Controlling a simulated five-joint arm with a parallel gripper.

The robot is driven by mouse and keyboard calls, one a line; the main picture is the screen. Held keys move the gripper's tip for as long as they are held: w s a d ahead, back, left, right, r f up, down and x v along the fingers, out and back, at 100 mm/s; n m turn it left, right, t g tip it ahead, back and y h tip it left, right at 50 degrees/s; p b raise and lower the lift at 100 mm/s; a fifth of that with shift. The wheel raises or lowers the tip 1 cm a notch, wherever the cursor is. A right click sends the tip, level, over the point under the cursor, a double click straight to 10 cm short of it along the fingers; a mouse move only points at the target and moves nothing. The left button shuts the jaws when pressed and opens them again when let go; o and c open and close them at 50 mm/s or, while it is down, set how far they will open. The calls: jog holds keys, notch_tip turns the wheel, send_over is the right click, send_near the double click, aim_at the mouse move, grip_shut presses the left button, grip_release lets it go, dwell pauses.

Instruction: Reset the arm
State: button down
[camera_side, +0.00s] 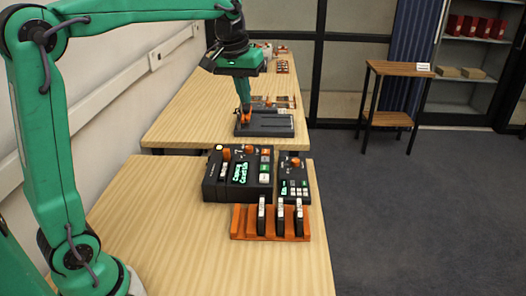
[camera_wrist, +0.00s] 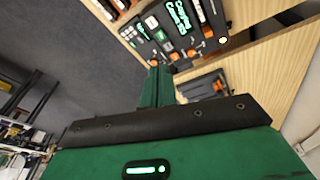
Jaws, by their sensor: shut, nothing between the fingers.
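My green arm reaches from the left of the side view over the tables. My gripper (camera_side: 245,114) points down, its fingers shut and empty, above or just in front of a dark tray-like device (camera_side: 266,129) on the far table. I cannot tell whether the orange fingertips touch it. In the wrist view my gripper (camera_wrist: 160,66) shows as a green finger shape with an orange tip.
On the near table (camera_side: 150,220) stand a black control box (camera_side: 212,185) with a lit screen, a smaller black box (camera_side: 294,180) and an orange rack (camera_side: 245,222) holding black cartridges. A gap separates the tables. A wooden side stand (camera_side: 400,69) is at right; the floor there is clear.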

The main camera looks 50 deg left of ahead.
jog(key=s+d+f+m+t, duration=0.1)
jog(key=s+f, duration=0.1)
jog(key=s, duration=0.5)
jog(key=s+d+f+m+t, duration=0.1)
jog(key=s+d+f+m, duration=0.1)
jog(key=s, duration=0.6)
jog(key=s+d+f+m+t, duration=0.1)
jog(key=s+d+f+m, duration=0.1)
jog(key=s, duration=0.5)
jog(key=shift+s+d+f, duration=0.2)
jog(key=shift+s+f, duration=0.1)
jog(key=shift+f, duration=0.45)
